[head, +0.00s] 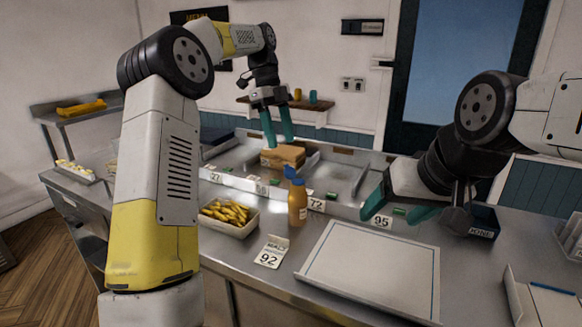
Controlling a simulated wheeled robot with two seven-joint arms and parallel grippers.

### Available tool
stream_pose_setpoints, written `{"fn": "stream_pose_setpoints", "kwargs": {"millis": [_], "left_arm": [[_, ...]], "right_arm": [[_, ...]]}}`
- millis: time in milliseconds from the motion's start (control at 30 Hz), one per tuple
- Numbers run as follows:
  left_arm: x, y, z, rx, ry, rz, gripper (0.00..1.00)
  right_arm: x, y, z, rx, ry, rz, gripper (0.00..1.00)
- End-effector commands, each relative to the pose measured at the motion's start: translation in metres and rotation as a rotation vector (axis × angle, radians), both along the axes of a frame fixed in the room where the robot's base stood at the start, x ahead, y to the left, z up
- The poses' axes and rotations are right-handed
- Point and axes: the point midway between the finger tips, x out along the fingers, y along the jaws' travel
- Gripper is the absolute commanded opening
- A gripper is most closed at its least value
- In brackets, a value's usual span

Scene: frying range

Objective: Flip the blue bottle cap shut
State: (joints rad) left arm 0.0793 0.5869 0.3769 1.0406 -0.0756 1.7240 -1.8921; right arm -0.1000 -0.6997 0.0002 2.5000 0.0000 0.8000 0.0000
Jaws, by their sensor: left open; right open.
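The amber bottle (298,205) stands upright on the steel counter near the middle of the head view. Its blue cap (291,174) is on top, and a flap appears to stand up from it toward the left, so the cap looks open. My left gripper (281,142) is open and points down behind and above the bottle, over a tan sandwich-like block (284,156). My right gripper (378,218) is open, right of the bottle, low over the counter with its fingers pointing left. Neither gripper visibly touches the bottle.
A tray of fries (236,228) sits left of the bottle. Steel wells with number tags run behind. A dark blue box (484,224) stands at right.

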Motion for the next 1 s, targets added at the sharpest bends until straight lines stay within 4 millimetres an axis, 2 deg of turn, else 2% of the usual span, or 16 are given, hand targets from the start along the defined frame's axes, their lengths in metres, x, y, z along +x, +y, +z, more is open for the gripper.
{"fn": "stream_pose_setpoints", "kwargs": {"millis": [100,267,467,733,1000], "left_arm": [[0.014,0.002,-0.013,-0.051,0.018,-0.114,0.53],[0.020,0.003,-0.022,-0.082,0.025,-0.183,0.53],[0.014,-0.002,-0.040,-0.084,0.027,-0.190,0.53],[0.003,-0.014,-0.078,-0.084,0.026,-0.189,0.53],[-0.001,-0.018,-0.092,-0.084,0.024,-0.187,0.53]], "right_arm": [[0.000,0.000,0.000,0.000,0.000,0.000,0.71],[0.000,0.000,0.000,0.000,0.000,0.000,0.71],[0.000,0.000,0.000,0.000,0.000,0.000,0.71],[0.000,0.000,0.000,0.000,0.000,0.000,0.71],[0.000,0.000,0.000,0.000,0.000,0.000,0.71]]}}
